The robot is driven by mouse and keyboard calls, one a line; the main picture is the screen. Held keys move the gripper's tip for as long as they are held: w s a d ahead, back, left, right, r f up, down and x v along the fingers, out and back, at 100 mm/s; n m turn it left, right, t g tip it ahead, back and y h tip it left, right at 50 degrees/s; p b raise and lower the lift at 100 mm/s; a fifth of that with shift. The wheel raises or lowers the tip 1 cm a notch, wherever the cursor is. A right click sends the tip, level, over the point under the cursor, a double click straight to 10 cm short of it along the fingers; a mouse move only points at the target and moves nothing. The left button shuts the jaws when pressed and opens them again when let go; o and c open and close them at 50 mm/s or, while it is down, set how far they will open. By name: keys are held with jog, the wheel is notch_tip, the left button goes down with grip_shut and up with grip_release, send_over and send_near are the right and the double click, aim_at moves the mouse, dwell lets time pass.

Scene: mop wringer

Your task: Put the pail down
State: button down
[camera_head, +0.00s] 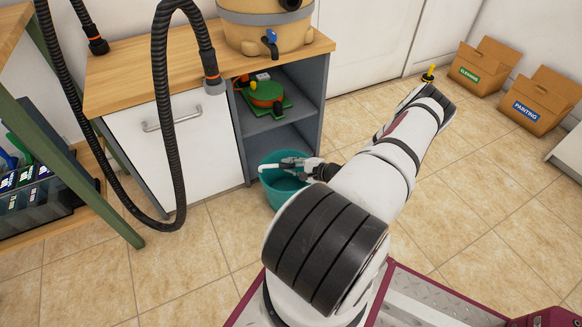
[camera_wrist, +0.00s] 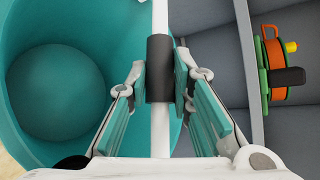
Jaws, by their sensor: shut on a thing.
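The teal pail (camera_head: 272,186) is in front of the open shelf side of the cabinet, low near the tiled floor. I cannot tell whether its base touches the floor. In the wrist view the pail (camera_wrist: 60,95) fills the left side, and its inside looks empty. My gripper (camera_head: 298,167) is over the pail's rim. In the wrist view my gripper (camera_wrist: 160,75) is shut on the black grip of the pail's white handle (camera_wrist: 161,125), with one finger on each side. The pail's underside is hidden.
The cabinet (camera_head: 175,150) with a wooden top and grey open shelves stands just behind the pail. A green and orange reel (camera_head: 264,98) sits on a shelf. A black hose (camera_head: 165,120) hangs at left. Cardboard boxes (camera_head: 484,66) stand far right. Floor tiles (camera_head: 190,270) are clear in front.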

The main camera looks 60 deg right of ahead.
jog(key=c, duration=1.4)
grip_release()
jog(key=shift+f, duration=0.15)
